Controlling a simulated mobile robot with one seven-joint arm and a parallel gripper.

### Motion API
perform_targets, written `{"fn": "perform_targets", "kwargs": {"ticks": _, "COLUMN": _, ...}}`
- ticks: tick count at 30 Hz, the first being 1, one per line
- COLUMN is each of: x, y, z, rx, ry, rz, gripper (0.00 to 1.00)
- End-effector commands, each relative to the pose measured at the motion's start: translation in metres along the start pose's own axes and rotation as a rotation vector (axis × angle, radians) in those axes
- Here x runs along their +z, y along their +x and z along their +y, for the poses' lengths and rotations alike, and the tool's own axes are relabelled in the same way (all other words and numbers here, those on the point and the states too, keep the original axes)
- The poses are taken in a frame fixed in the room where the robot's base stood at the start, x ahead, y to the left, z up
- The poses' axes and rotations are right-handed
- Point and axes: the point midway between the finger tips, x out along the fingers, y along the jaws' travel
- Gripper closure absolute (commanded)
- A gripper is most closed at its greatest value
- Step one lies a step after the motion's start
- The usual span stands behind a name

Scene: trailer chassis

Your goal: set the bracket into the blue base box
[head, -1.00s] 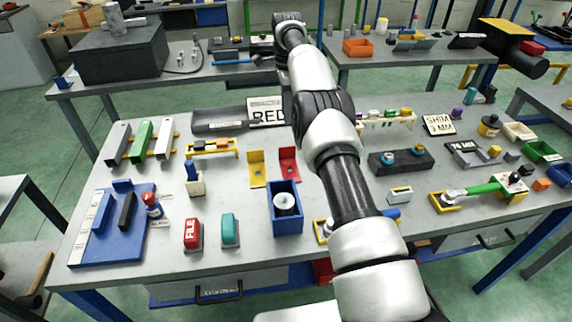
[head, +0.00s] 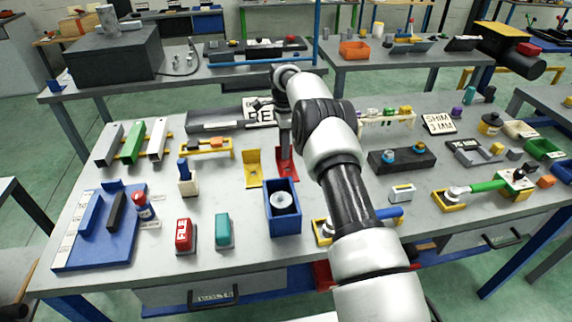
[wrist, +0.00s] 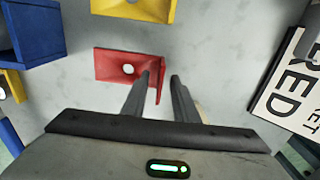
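A red L-shaped bracket (head: 287,168) stands on the grey table, partly hidden by my gripper in the head view. In the wrist view the red bracket (wrist: 118,66) shows a flat leg with a round hole and an upright leg. My gripper (wrist: 161,76) is open above it; its fingers appear to lie to either side of the upright leg, with gaps. The head view shows my gripper (head: 285,150) pointing down there. The blue base box (head: 283,222), open-topped with a pale round part inside, stands nearer than the bracket; its corner (wrist: 35,28) shows in the wrist view.
A yellow bracket (head: 253,170) stands just left of the red one. A sign reading RED (wrist: 290,90) and a dark tray (head: 215,122) lie behind. A teal block (head: 222,230) and a red block (head: 185,235) stand left of the box.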

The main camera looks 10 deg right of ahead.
Motion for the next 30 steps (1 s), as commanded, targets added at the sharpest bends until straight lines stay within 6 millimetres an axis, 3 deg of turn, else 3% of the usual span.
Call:
{"fn": "perform_targets", "kwargs": {"ticks": 8, "x": 0.0001, "y": 0.0054, "z": -0.0001, "rx": -0.001, "ry": 0.0, "rz": 0.0, "gripper": 0.73}}
{"fn": "perform_targets", "kwargs": {"ticks": 13, "x": 0.0001, "y": 0.0052, "z": -0.0002, "rx": -0.001, "ry": 0.0, "rz": 0.0, "gripper": 0.99}}
{"fn": "perform_targets", "kwargs": {"ticks": 14, "x": 0.0001, "y": 0.0051, "z": -0.0002, "rx": -0.001, "ry": 0.0, "rz": 0.0, "gripper": 1.0}}
{"fn": "perform_targets", "kwargs": {"ticks": 30, "x": 0.0001, "y": 0.0047, "z": -0.0003, "rx": -0.001, "ry": 0.0, "rz": 0.0, "gripper": 1.0}}
